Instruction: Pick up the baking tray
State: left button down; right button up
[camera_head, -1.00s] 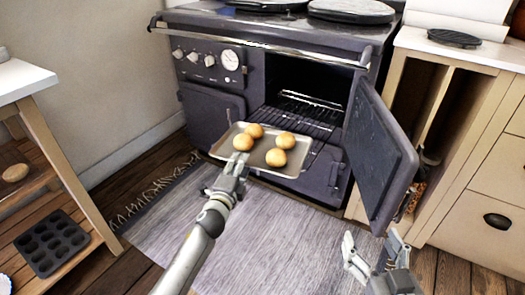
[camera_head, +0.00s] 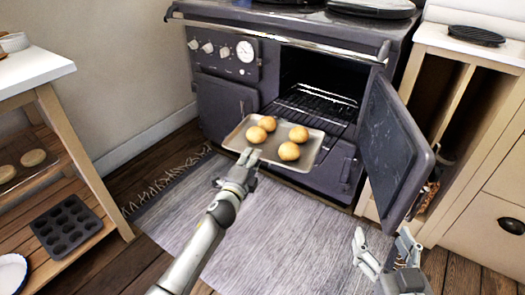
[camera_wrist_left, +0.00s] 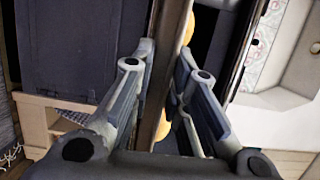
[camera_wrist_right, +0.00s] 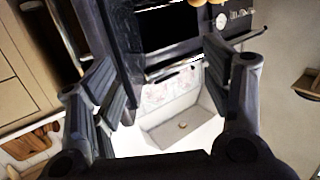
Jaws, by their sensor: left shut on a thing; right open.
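The baking tray (camera_head: 316,150) is a shallow, light metal tray with several round golden buns (camera_head: 289,151) on it. It is level in front of the open oven, just outside the opening. My left gripper (camera_head: 249,160) is shut on the tray's near edge. In the left wrist view the tray (camera_wrist_left: 168,75) shows edge-on between the fingers, with parts of the buns beside it. My right gripper (camera_head: 385,245) is open and empty, low at the right, apart from the tray.
The dark oven (camera_head: 222,98) has its door (camera_head: 397,150) swung open to the right, with a wire rack (camera_head: 310,108) inside. A wooden shelf unit at left holds a muffin tin (camera_head: 66,226). A grey rug (camera_head: 270,235) covers clear floor.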

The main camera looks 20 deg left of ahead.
pick_arm(q)
jog(key=shift+r, duration=0.3)
